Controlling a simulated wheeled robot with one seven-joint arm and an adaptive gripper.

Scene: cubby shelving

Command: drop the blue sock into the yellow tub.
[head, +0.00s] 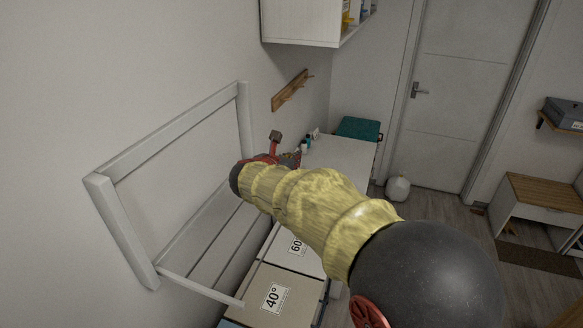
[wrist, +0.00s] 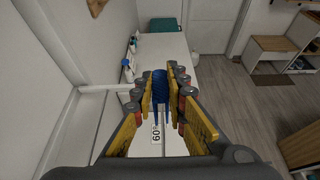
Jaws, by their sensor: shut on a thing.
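The blue sock (wrist: 160,86) hangs between the fingers of my gripper (wrist: 163,78) in the wrist view, and the fingers are shut on it. In the head view my arm hides most of the gripper; only a red and dark finger part (head: 276,141) shows beyond it, and the sock cannot be made out. The gripper is in the air above the labelled bins and the near end of the white counter. I cannot see a yellow tub in either view.
Below are lidded bins marked 40° (head: 262,302) and 60° (head: 306,252). The white counter (head: 342,158) holds small bottles and a teal box (head: 359,128). A white wall rack (head: 98,187) stands out at left. A wall cabinet (head: 300,22) hangs above. Floor is open at right.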

